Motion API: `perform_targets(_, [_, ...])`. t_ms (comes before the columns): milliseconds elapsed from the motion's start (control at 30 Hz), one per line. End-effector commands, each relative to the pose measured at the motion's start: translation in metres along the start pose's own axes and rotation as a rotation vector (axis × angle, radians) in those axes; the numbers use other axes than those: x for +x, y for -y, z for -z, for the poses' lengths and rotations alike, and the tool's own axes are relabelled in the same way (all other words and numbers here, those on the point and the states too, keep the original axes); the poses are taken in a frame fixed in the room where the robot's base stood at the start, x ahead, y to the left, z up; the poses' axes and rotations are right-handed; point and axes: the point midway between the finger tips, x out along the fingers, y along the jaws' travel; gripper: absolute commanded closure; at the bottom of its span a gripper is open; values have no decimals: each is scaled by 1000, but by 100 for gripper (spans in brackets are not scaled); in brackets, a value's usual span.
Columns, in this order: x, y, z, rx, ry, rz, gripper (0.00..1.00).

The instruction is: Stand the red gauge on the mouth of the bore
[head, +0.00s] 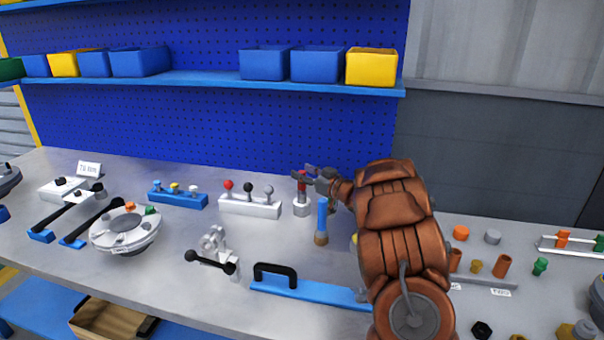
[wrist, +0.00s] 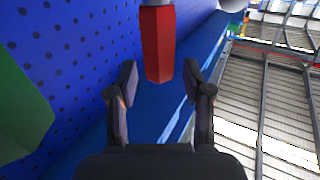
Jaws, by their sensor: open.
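The red gauge (head: 301,186) stands upright on a grey cylindrical piece (head: 302,208) near the middle of the bench. I cannot tell whether that piece is a holder, part of the gauge or the bore. My gripper (head: 308,175) is open at the upper part of the gauge. In the wrist view the gauge (wrist: 158,45) is a red faceted bar, its end between the two spread fingertips (wrist: 160,82), with a gap on each side. A white flanged shell (head: 125,232) lies at the left with small coloured pieces on its rim. No bore mouth is clearly visible.
A blue-handled tool (head: 322,215) stands close to the right of the gauge. A white block with ball knobs (head: 250,207) is just left. A toggle clamp (head: 213,250) and a blue bar with black handle (head: 300,288) lie in front. The blue pegboard (head: 220,125) rises behind.

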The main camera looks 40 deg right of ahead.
Motion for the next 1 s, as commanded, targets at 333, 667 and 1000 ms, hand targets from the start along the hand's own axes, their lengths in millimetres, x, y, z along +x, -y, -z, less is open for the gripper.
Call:
perform_targets(333, [-68, -1, -2, 1, 0, -5, 50])
perform_targets(667, [-105, 0, 0, -1, 0, -1, 50])
perform_targets(1000, [-109, 0, 0, 0, -1, 0, 50])
